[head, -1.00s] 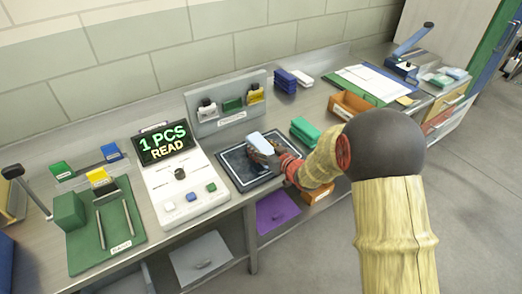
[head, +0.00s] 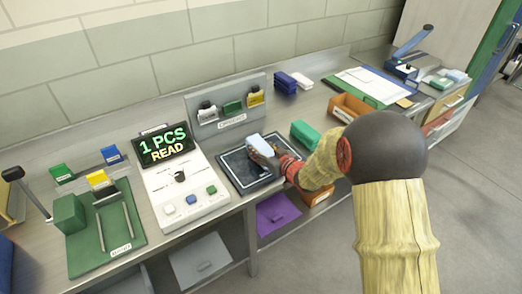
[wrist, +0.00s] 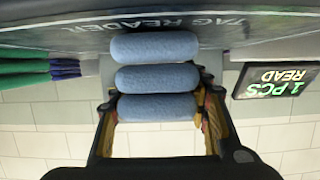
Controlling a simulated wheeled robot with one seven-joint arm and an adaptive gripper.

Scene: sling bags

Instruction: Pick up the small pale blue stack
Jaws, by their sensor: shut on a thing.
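The small pale blue stack (head: 263,144) is at the dark tag reader pad (head: 236,170) on the bench. In the wrist view, the stack (wrist: 157,78) shows as three rounded blue pieces, one against another. My gripper (head: 268,157) is shut on the stack, with a finger on each side of it in the wrist view (wrist: 157,98). The stack's outermost piece is close to the pad edge lettered TAG READER in the wrist view. I cannot tell whether it touches the pad. My gripper partly hides the stack in the head view.
A reader console (head: 187,184) with a screen showing "1 PCS READ" (head: 165,147) stands left of the pad. Green stacks (head: 304,133) lie just right of my gripper, with an orange bin (head: 349,106) beyond. A tag rack (head: 227,106) stands behind the pad.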

